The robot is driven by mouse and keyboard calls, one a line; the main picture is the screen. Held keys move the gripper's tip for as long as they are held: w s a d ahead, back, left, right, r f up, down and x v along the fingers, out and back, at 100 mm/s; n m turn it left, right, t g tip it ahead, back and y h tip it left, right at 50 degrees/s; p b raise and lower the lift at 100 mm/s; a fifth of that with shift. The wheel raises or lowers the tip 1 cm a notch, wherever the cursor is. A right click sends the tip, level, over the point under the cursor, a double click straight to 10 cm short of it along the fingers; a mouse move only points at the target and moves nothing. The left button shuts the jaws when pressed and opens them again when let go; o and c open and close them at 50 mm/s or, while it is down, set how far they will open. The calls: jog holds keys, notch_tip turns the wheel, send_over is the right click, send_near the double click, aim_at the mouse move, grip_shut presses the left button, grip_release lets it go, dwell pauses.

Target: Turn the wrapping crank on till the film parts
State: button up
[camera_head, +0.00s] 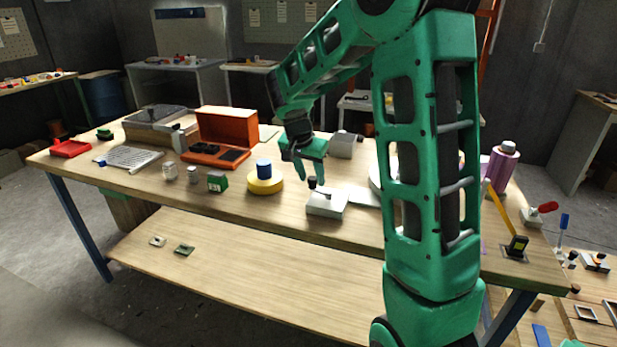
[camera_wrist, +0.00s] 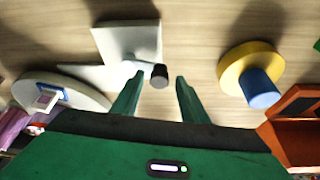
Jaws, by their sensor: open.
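The crank is a pale grey block (camera_head: 327,203) with a short arm and a black knob (camera_head: 312,183) on top. The wrist view shows the crank's pale base (camera_wrist: 128,38) and the knob (camera_wrist: 159,76). My gripper (camera_head: 309,178) is directly over the knob. In the wrist view, my open gripper (camera_wrist: 157,82) has the knob between its fingertips, with gaps on both sides; I cannot tell whether they are down at its height. A round grey turntable (camera_wrist: 85,88) with a blue-and-white item sits beside the crank. A purple film roll (camera_head: 500,167) stands at right; the film itself is unclear.
A yellow disc (camera_head: 265,183) with a blue cylinder (camera_head: 264,168) stands left of the crank. My arm hides much of the table's right half. A yellow-and-black tool (camera_head: 517,246) is near the right edge.

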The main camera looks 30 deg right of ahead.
grip_shut()
jog(key=shift+w+d, duration=0.1)
jog(key=shift+w+d+m+g+h, duration=0.25)
jog(key=shift+d+m+g+h, duration=0.05)
jog(key=shift+m, duration=0.7)
jog(key=shift+w+d+m+g, duration=0.2)
jog(key=shift+d+m+g, duration=0.3)
jog(key=shift+m, duration=0.7)
jog(key=shift+d+r+m+g, duration=0.1)
jog(key=shift+d+m+g, duration=0.35)
jog(key=shift+m, duration=0.5)
jog(key=shift+d+m+g, duration=0.25)
jog(key=shift+d+m, duration=0.3)
jog(key=shift+m, duration=0.4)
jog(key=shift+w, duration=0.1)
